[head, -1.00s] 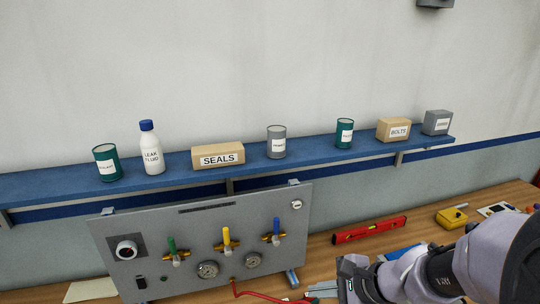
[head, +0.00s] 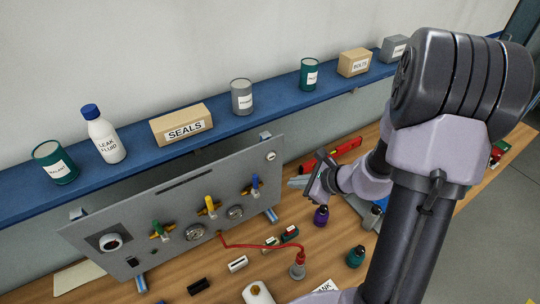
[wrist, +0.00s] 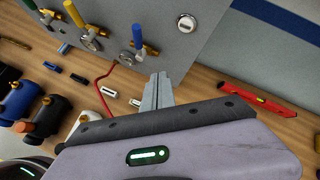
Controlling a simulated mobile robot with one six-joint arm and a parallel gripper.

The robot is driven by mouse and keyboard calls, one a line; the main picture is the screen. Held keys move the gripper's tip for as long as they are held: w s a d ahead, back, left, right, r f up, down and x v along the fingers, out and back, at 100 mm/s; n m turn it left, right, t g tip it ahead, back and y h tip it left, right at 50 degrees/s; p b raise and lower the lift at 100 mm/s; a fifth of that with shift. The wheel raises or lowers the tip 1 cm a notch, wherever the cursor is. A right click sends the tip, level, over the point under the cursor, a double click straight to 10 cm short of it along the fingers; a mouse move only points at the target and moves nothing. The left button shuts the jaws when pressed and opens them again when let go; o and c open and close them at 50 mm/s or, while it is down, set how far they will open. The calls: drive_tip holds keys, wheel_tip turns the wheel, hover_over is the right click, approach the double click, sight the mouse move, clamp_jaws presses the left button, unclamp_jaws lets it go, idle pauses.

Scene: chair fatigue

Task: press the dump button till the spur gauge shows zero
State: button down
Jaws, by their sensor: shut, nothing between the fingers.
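A grey panel (head: 165,215) stands on the bench under the shelf. It carries a green lever (head: 157,229), a yellow lever (head: 209,204) and a blue lever (head: 255,182). Two small gauges, a left one (head: 195,231) and a right one (head: 235,212), sit below the levers; their readings are too small to tell. A round white-faced fitting (head: 271,156) is at the panel's upper right, also in the wrist view (wrist: 186,23). A larger dial (head: 110,243) is at the left. I cannot tell which part is the dump button. My gripper (wrist: 158,78) is shut and empty, right of the panel, apart from it.
The blue shelf (head: 205,136) overhangs behind the panel.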

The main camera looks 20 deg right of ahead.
sight(271, 156)
drive_tip(key=w+a+p, duration=0.1)
drive_tip(key=w+p, duration=0.1)
drive_tip(key=w, duration=0.6)
drive_tip(key=shift+w+a, duration=0.15)
drive_tip(key=shift+a, duration=0.15)
idle(1.6)
drive_tip(key=shift+w, duration=0.4)
drive_tip(key=shift+w+a, duration=0.15)
drive_tip(key=shift+w, duration=0.2)
idle(0.5)
drive_tip(key=shift+s+b, duration=0.15)
drive_tip(key=shift+b, duration=0.2)
drive_tip(key=shift+s+b, duration=0.3)
drive_tip(key=shift+s, duration=0.35)
drive_tip(key=shift+d, duration=0.2)
